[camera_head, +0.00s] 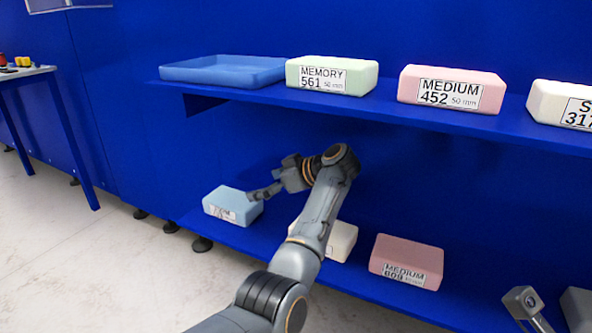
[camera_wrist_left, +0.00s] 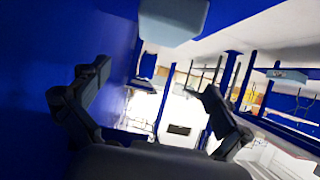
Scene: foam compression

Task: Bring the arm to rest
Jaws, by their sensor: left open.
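My left arm reaches up from the bottom of the head view, and its gripper (camera_head: 262,191) points left at the lower shelf. In the left wrist view the gripper (camera_wrist_left: 150,105) has its two dark fingers spread wide with nothing between them. A blue foam block (camera_head: 232,204) sits on the lower shelf just left of the fingertips, which appear close to its right side; I cannot tell whether they touch. A pale blue block (camera_wrist_left: 172,18) shows at the top of the left wrist view, beyond the fingers. My right gripper is not clearly seen.
The upper shelf holds a blue tray (camera_head: 222,71), a MEMORY block (camera_head: 332,64), a MEDIUM block (camera_head: 452,78) and a white block (camera_head: 545,101). On the lower shelf, a cream block (camera_head: 343,240) is partly behind my arm, beside a red block (camera_head: 407,251). Floor is clear at left.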

